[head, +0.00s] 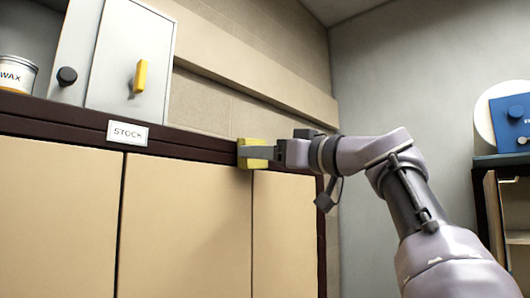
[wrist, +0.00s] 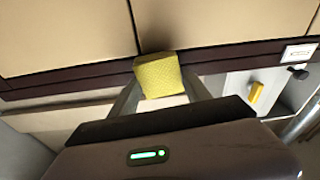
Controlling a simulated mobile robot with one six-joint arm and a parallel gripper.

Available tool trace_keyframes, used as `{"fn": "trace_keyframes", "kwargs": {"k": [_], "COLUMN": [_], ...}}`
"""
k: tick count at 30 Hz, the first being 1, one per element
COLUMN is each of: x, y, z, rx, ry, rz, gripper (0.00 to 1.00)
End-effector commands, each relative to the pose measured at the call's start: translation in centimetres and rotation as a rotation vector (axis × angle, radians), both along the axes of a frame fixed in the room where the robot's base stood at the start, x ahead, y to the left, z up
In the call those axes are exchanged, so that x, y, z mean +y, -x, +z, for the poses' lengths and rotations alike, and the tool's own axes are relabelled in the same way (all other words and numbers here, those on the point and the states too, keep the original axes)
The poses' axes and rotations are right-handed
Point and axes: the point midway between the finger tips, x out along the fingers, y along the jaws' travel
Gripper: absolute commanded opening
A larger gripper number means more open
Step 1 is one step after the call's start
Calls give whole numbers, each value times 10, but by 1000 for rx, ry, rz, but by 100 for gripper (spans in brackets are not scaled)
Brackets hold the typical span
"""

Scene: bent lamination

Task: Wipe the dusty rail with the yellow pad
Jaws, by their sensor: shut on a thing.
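The yellow pad (head: 253,161) is held in my gripper (head: 257,153) at the front edge of the cabinet top. In the wrist view the pad (wrist: 158,76) sits between the two fingers of my gripper (wrist: 160,92). The dark brown rail (head: 75,113) runs along the top front of the cabinet. The pad is at the rail near the cabinet's right end; I cannot tell whether it presses on it. The rail (wrist: 85,73) also shows behind the pad in the wrist view. No dust can be made out at this size.
A STOCK label (head: 128,133) is on the rail at left. A grey box with a yellow handle (head: 140,77) and a WAX tin (head: 17,73) stand on the cabinet top. Tan door panels (head: 186,220) are below. A blue box (head: 510,122) stands at far right.

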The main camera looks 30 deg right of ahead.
Motion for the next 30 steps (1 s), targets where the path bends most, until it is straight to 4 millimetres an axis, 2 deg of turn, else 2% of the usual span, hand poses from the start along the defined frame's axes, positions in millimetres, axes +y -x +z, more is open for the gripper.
{"fn": "trace_keyframes", "kwargs": {"k": [14, 17, 24, 30], "x": [2, -3, -31, -34], "y": [-7, -9, -18, -22], "z": [0, 1, 3, 0], "rx": [0, 0, 0, 0], "ry": [0, 0, -1, 0], "rz": [0, -2, -2, 0], "gripper": [23, 23, 23, 23]}}
